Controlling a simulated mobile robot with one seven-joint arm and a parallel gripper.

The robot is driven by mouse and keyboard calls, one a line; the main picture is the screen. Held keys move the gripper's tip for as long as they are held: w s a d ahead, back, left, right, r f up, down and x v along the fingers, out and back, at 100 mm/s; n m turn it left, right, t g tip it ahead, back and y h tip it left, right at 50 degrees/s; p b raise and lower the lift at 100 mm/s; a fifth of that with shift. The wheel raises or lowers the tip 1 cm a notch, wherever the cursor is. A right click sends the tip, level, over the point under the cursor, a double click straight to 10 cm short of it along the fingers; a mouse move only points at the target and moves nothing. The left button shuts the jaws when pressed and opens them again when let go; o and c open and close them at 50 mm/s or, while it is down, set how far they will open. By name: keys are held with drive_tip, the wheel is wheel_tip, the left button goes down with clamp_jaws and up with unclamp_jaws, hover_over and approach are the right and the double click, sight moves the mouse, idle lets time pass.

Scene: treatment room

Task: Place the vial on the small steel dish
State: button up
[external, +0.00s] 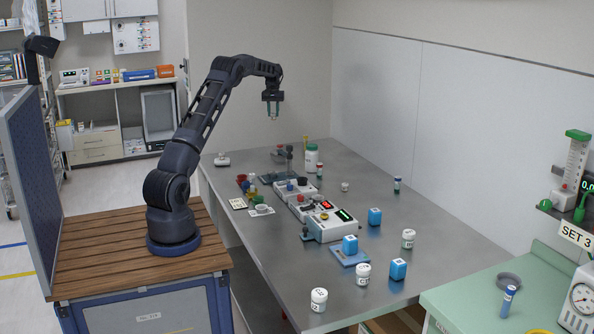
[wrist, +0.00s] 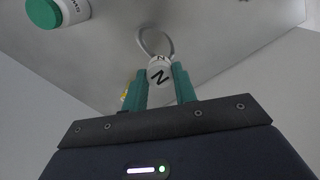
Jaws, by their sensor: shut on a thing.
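My gripper (external: 272,108) is high above the far end of the steel table, with its fingers pointing down. In the wrist view its two green fingers (wrist: 160,88) are shut on the vial (wrist: 158,71), whose white end bears a black N. The vial is held clear of the table; in the external view it is too small to make out well. A thin grey ring (wrist: 155,36), seemingly the rim of the small steel dish, shows beyond the vial in the wrist view, apart from it. I cannot pick that dish out surely in the external view.
A green-lidded white bottle (external: 312,158) stands below and right of my gripper; it also shows in the wrist view (wrist: 66,12). A row of instruments (external: 320,215) fills the table (external: 370,215) middle. Blue blocks (external: 375,217) and white jars (external: 319,299) stand nearer.

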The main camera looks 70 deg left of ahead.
drive_tip(key=shift+w+d+f, duration=0.1)
drive_tip(key=shift+w+f, duration=0.1)
drive_tip(key=shift+f, duration=0.2)
wheel_tip(320, 180, down, 19)
idle(0.4)
drive_tip(key=shift+f, duration=0.2)
drive_tip(key=o, duration=0.9)
drive_tip(key=shift+o, duration=0.2)
drive_tip(key=shift+r, duration=0.1)
wheel_tip(320, 180, up, 12)
drive_tip(key=shift+r, duration=0.2)
